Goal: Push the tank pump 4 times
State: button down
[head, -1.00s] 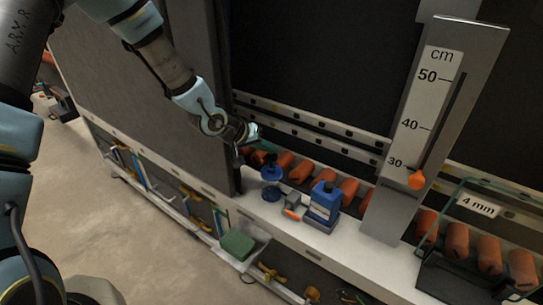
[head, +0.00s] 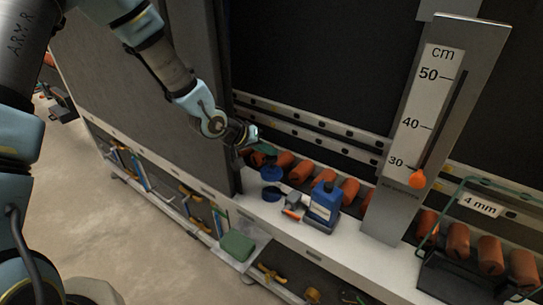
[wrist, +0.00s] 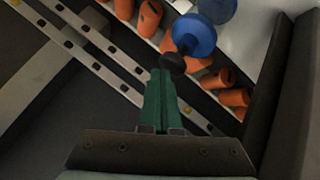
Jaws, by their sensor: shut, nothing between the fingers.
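The tank pump is a blue upright piece on the white ledge, with a round blue disc (head: 271,174) above a wider blue base (head: 271,194). In the wrist view a dark round knob (wrist: 172,63) stands at its near end, in front of the blue disc (wrist: 195,35). My gripper (head: 266,148) is just above the pump, with its green fingers pointing down at it. In the wrist view the closed fingertips (wrist: 160,72) are right at the knob; whether they touch it I cannot tell. Nothing is held.
A blue bottle (head: 323,202) and a small grey piece with an orange part stand to the right of the pump. Several orange cylinders (head: 300,171) lie behind it. A dark panel (head: 150,90) rises close on the left. A centimetre gauge (head: 430,115) stands farther right.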

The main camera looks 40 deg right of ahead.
aim_at(269, 159)
jog(key=shift+f+b, duration=0.5)
jog(key=shift+f, duration=0.35)
dwell(0.5)
jog(key=shift+r, duration=0.1)
jog(key=shift+r+p, duration=1.55)
jog(key=shift+p, duration=0.05)
jog(key=shift+r, duration=0.1)
notch_tip(269, 159, up, 5)
jog(key=p, duration=0.4)
jog(key=shift+p, duration=0.3)
dwell(1.7)
